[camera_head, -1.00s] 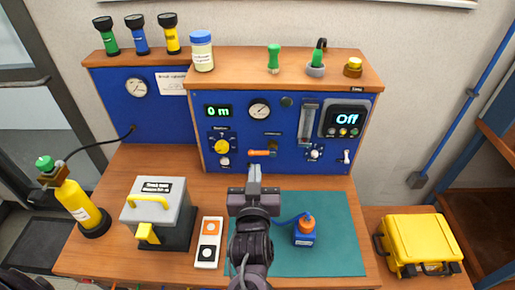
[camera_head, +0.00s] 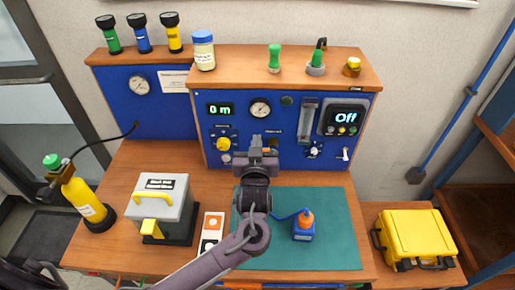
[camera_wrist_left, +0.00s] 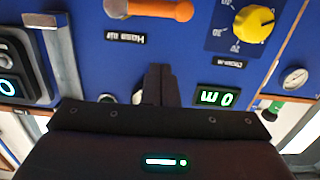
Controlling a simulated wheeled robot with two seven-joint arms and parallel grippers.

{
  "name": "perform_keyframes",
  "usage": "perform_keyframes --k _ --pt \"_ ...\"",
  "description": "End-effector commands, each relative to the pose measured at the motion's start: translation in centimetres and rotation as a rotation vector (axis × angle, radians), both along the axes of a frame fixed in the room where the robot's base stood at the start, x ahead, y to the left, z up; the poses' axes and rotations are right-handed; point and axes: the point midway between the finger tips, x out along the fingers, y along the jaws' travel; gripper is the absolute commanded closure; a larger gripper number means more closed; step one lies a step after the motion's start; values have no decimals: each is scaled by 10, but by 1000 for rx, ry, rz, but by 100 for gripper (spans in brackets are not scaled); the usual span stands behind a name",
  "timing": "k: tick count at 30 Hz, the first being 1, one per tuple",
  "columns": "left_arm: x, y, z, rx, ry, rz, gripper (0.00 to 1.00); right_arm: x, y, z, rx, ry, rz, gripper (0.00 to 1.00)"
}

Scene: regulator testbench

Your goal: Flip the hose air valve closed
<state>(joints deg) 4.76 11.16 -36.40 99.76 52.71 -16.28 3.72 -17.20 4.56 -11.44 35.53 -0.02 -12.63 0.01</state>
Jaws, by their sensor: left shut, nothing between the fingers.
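The hose air valve has an orange lever (camera_wrist_left: 160,9) with a metal end (camera_wrist_left: 116,8), lying level along the blue panel. It shows at the top edge of the left wrist view, which is upside down, beside the "Hose air" label (camera_wrist_left: 125,38). In the head view my left gripper covers most of the valve. My left gripper (camera_head: 256,140) is shut and empty, in front of the panel's middle. In the wrist view its fingertips (camera_wrist_left: 159,72) point at the panel, apart from the lever in the picture. My right gripper is not in view.
The blue panel carries a yellow knob (camera_head: 223,144), a gauge (camera_head: 260,109) and a display reading "Off" (camera_head: 346,117).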

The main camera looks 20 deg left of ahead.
Motion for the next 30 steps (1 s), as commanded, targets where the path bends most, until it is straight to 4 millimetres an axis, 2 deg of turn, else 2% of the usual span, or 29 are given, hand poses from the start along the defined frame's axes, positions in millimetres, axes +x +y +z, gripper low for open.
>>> perform_keyframes --k 3,9,22,30 --pt "1 -1 -21 4 6 -1 100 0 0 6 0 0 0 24" --pt "5 -1 -37 0 2 -2 100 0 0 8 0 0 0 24" --pt "5 -1 -40 -3 1 -2 100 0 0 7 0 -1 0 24" --pt "15 2 -44 -50 -12 -2 100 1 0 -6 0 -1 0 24"
